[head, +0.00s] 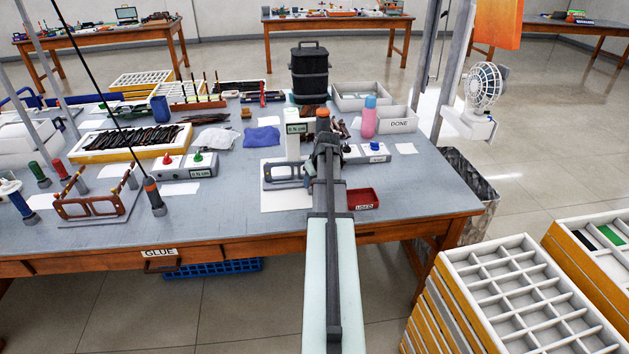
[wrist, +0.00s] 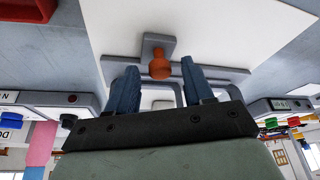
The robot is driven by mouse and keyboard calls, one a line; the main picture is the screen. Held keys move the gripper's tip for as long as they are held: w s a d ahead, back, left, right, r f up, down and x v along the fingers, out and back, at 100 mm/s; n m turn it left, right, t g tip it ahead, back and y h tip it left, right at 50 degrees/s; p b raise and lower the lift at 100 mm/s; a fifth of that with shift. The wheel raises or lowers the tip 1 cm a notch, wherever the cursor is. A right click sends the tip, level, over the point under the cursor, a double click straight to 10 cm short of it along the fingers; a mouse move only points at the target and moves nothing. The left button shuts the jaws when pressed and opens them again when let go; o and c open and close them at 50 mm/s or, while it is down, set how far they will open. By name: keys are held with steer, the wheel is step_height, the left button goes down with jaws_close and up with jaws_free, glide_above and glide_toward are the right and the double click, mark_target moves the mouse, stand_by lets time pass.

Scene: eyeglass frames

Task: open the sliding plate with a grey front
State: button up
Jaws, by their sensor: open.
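A grey fixture (head: 283,184) stands on a white sheet at the front middle of the table, partly hidden by my arm in the head view. In the wrist view its grey front bar (wrist: 225,73) carries a grey tab with an orange knob (wrist: 160,66). I take this to be the sliding plate. My gripper (wrist: 159,75) is open, with one blue-grey finger on each side of the knob. Gaps show between knob and fingers, and nothing is held. In the head view my gripper (head: 327,152) is over the fixture's right part, its fingertips hard to make out.
A red tray (head: 363,199) lies right of my arm. A white box with a blue knob (head: 374,153), a pink bottle (head: 369,120) and the DONE tray (head: 397,119) stand behind it. A box with red and green knobs (head: 186,166) is to the left. The table's front edge is clear.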

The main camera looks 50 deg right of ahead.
steer(key=shift+f, duration=0.15)
jaws_close()
stand_by(0.4)
